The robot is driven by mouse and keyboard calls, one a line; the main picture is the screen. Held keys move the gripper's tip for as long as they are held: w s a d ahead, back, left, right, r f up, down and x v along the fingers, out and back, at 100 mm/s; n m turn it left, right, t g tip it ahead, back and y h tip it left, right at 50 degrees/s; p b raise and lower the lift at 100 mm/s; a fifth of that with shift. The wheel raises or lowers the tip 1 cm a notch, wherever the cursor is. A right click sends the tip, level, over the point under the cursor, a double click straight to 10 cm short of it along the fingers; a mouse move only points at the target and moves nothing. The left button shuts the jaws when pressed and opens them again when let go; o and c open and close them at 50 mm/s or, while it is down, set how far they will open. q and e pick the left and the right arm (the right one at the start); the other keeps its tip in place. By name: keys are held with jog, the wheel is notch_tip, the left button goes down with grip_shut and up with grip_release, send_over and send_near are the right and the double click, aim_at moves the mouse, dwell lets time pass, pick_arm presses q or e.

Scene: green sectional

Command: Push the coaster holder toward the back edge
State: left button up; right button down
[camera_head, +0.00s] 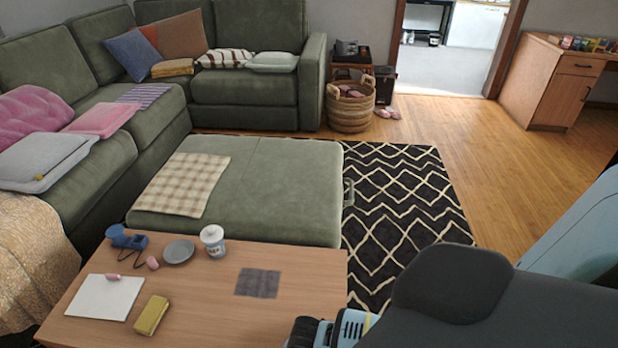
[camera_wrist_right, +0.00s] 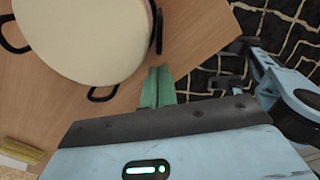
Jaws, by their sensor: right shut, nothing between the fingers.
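In the right wrist view a round, cream-topped thing (camera_wrist_right: 85,38) with dark loops at its sides stands on the wooden table (camera_wrist_right: 40,105). It may be the coaster holder; I cannot tell for sure. I cannot make it out in the head view. My right gripper (camera_wrist_right: 157,72) has its green fingers shut and empty, just below and right of the round thing, near the table edge. Whether they touch it is unclear. In the head view my right arm covers the table's near right corner. My left gripper is not in view.
On the table are a dark square mat (camera_head: 258,283), a white jar (camera_head: 213,241), a grey dish (camera_head: 178,251), a blue item (camera_head: 126,238), white paper (camera_head: 104,297) and a yellow block (camera_head: 151,315). A green ottoman (camera_head: 280,190) stands behind, with a patterned rug (camera_head: 410,200) to its right.

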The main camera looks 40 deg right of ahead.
jog(key=shift+w+d, duration=0.45)
jog(key=shift+d, duration=0.1)
jog(key=shift+w+d, duration=0.4)
jog(key=shift+d, duration=0.1)
jog(key=shift+w+d, duration=0.2)
jog(key=shift+d, duration=0.05)
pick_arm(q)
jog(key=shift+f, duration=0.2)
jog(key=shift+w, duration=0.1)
pick_arm(e)
jog(key=shift+w+d, duration=0.1)
jog(key=shift+w+d+b, duration=0.55)
jog(key=shift+w+d, duration=0.45)
jog(key=shift+d, duration=0.25)
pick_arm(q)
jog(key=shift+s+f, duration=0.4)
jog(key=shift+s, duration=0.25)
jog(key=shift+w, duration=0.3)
pick_arm(e)
jog(key=shift+w+d, duration=0.15)
